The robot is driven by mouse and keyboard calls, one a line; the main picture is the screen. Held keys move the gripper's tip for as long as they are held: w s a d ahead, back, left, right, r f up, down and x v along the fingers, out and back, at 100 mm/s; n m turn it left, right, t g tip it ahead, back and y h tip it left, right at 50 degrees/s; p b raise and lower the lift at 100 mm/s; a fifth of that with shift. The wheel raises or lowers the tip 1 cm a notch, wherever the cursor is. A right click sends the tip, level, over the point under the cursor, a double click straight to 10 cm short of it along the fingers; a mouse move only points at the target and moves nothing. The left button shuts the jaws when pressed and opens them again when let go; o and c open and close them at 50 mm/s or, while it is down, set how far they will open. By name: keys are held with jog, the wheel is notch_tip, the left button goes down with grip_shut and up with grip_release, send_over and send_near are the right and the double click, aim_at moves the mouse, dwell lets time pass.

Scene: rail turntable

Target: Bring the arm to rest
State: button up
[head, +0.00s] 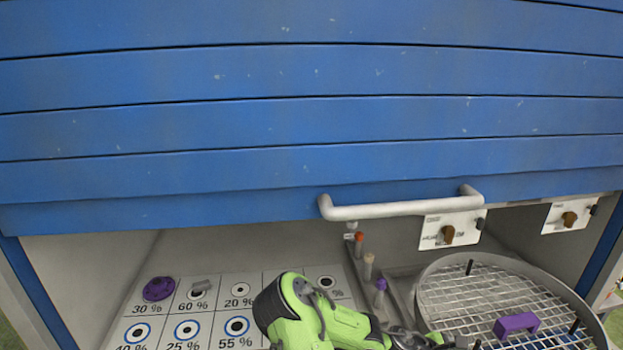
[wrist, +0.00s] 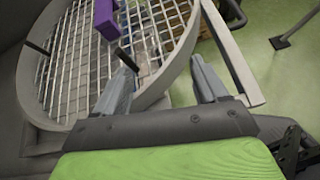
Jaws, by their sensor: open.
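Whether a finger touches the rim I cannot tell. In the head view my green and black arm (head: 320,322) reaches in from the bottom middle, toward the left edge of the turntable (head: 428,312). The fingertips are not clear there.
A blue slatted shutter (head: 300,125) with a grey handle (head: 400,207) hangs above. A purple block (head: 516,323) lies on the mesh. A purple knob-like piece (head: 159,289) sits on the 30 % cell of the marked board (head: 215,325). Several pegs (head: 368,265) stand between board and turntable.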

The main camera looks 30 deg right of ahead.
jog(key=w+a+r+m+t+y, duration=0.3)
jog(key=w+a+m+y, duration=0.15)
jog(key=a, duration=0.55)
jog(key=w+a+r+m+t+y, duration=0.3)
jog(key=w+a+m, duration=0.15)
jog(key=a, duration=0.65)
jog(key=s+a+r+m+t+y, duration=0.1)
jog(key=s+a+r, duration=0.3)
jog(key=a+r, duration=0.4)
jog(key=s+a+r+m+t+y, duration=0.1)
jog(key=s+a+r+t+y, duration=0.1)
jog(key=a+r, duration=0.6)
jog(key=shift+s+a+t, duration=0.8)
jog(key=shift+s+a, duration=0.2)
jog(key=shift+s, duration=0.2)
